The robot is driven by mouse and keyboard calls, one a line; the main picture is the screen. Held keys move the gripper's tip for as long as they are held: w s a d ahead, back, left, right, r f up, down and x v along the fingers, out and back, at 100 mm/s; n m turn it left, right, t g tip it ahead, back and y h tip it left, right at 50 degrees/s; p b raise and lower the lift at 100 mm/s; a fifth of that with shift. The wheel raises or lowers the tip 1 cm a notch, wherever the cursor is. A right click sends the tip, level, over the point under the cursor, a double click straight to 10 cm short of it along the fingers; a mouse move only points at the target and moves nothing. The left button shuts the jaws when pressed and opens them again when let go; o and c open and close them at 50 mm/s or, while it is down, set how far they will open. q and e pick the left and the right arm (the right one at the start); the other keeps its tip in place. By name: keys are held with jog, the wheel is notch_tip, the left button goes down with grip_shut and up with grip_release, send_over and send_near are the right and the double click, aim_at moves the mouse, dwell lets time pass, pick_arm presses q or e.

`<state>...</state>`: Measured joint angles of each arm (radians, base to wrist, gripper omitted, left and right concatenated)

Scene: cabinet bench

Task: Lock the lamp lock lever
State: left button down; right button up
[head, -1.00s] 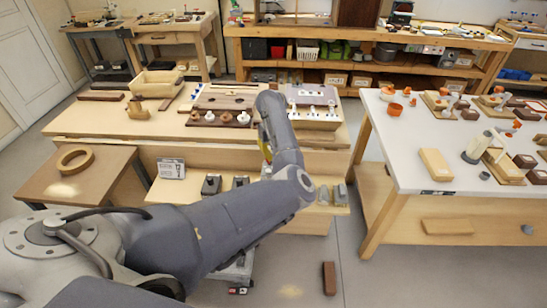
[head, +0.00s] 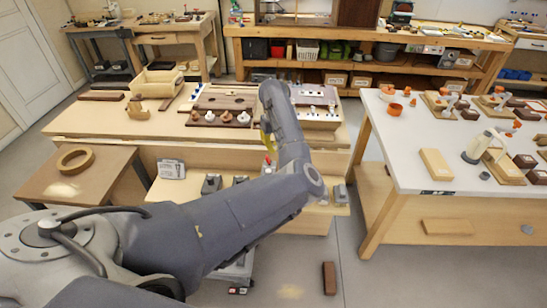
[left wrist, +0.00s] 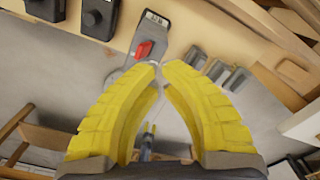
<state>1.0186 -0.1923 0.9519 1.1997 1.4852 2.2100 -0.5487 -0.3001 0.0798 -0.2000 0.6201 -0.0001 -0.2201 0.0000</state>
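A grey lock box with a red lever (left wrist: 145,49) shows at the top middle of the left wrist view, just beyond my fingertips. A small red part (head: 268,159) shows beside my forearm in the head view, and the rest of that unit is hidden by my arm. My left gripper (left wrist: 160,72) has yellow fingers whose tips come almost together, with nothing between them. It appears apart from the lever. In the head view only a sliver of yellow finger (head: 266,142) shows behind my arm. My right gripper is in neither view.
Dark switch boxes (left wrist: 100,18) sit left of the lever, and grey blocks (left wrist: 236,79) sit right of it, along the wooden ledge. A sign plate (head: 171,169) stands on the ledge's left part. A white-topped table (head: 400,160) stands to the right.

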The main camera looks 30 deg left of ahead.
pick_arm(q)
jog(key=shift+r, duration=2.5)
